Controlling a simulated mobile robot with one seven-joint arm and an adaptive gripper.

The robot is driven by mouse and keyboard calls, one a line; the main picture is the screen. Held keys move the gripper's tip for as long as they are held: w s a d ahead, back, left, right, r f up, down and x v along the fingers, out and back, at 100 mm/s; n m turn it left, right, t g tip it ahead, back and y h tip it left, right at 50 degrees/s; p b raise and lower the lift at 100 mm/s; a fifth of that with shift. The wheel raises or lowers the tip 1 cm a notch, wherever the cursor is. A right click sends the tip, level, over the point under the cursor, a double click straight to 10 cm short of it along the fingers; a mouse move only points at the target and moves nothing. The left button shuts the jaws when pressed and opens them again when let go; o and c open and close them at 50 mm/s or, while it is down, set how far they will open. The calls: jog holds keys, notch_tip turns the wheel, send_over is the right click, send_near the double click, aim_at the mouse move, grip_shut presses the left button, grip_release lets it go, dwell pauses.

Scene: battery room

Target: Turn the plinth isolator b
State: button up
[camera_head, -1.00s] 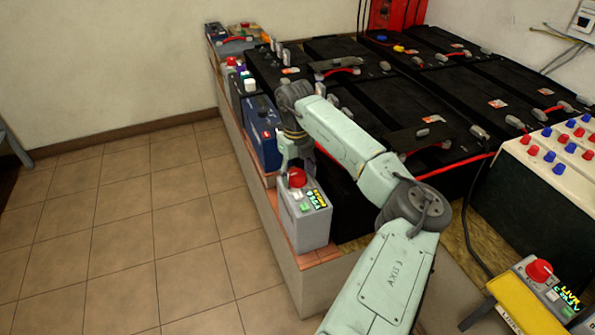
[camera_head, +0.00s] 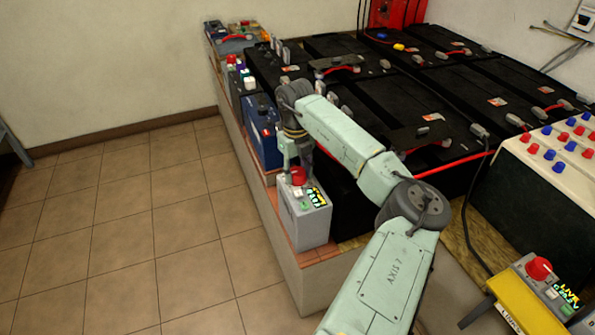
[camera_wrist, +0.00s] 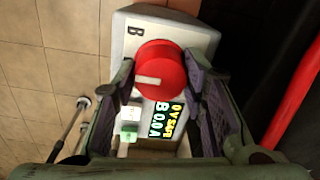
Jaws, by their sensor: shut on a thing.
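The plinth isolator b (camera_head: 305,218) is a grey box at the front end of the plinth, with a red round knob (camera_head: 298,175) on top. In the wrist view the box top (camera_wrist: 132,28) carries a letter B, and the red knob (camera_wrist: 160,60) has a white mark pointing left in the picture. Its display (camera_wrist: 167,118) reads 0 V SAFE, B, 0.0 A. My gripper (camera_wrist: 161,78) is shut on the knob, one finger on each side. In the head view my gripper (camera_head: 297,170) reaches down from above, partly hiding the knob.
Large black batteries (camera_head: 390,100) with red cables stand right of the isolator. A blue battery (camera_head: 262,130) stands behind it. A second red-knobbed unit (camera_head: 538,270) sits on a yellow stand (camera_head: 500,300) at lower right. The tiled floor (camera_head: 130,220) at left is clear.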

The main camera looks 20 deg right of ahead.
jog(key=shift+n, duration=0.3)
jog(key=n+b, duration=0.2)
jog(key=n, duration=0.1)
jog(key=shift+f, duration=0.15)
jog(key=n+b, duration=0.1)
jog(key=n, duration=0.3)
jog(key=shift+n+b, duration=0.4)
jog(key=n, duration=0.4)
jog(key=shift+n+b, duration=0.3)
jog(key=n, duration=0.4)
jog(key=shift+n, duration=0.4)
jog(key=shift+y, duration=0.3)
jog(key=o, duration=1.1)
jog(key=shift+o, duration=0.2)
